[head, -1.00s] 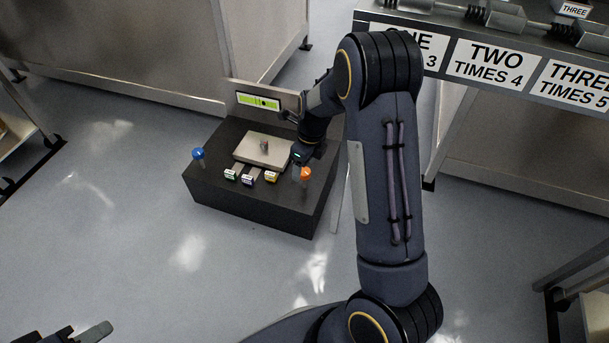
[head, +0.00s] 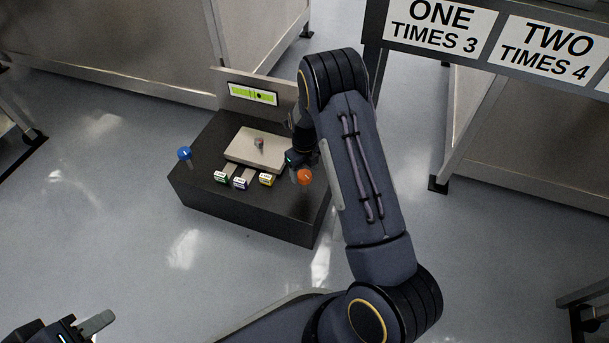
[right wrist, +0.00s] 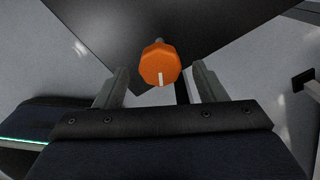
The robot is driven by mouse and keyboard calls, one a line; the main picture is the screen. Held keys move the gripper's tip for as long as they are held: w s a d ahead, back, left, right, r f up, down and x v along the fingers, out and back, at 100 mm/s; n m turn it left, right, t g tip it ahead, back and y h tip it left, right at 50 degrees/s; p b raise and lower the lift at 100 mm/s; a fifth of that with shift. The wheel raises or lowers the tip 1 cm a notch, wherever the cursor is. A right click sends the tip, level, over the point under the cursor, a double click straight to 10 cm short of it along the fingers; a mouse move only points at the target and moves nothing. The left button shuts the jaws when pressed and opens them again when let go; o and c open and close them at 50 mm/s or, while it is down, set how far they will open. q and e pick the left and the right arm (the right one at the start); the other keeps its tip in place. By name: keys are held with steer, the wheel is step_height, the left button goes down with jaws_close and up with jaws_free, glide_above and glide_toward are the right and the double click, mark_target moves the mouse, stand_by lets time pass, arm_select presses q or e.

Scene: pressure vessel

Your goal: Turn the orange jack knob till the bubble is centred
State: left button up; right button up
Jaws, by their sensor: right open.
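The orange jack knob (head: 304,177) stands at the front right corner of the black block (head: 240,219). In the right wrist view the knob (right wrist: 160,64), with a white mark on its face, shows between and just beyond the fingertips. My right gripper (right wrist: 157,78) is open around the line of the knob, and I cannot tell if a finger touches it. The level display (head: 253,94) at the back is yellow-green, with a dark bubble (head: 259,96) near the middle line, seemingly slightly right. My left gripper (head: 85,330) shows partly at the bottom left, away from the block.
A blue knob (head: 184,153) stands at the block's left corner. A pale plate (head: 257,150) carries a small object. Green, purple and yellow labelled tabs (head: 240,183) line the front. A rack with number signs (head: 435,26) is at upper right.

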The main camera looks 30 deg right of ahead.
steer(key=shift+f, duration=0.9)
steer(key=shift+c, duration=0.4)
steer(key=c, duration=0.9)
steer(key=shift+r, duration=0.1)
steer(key=shift+n, duration=0.3)
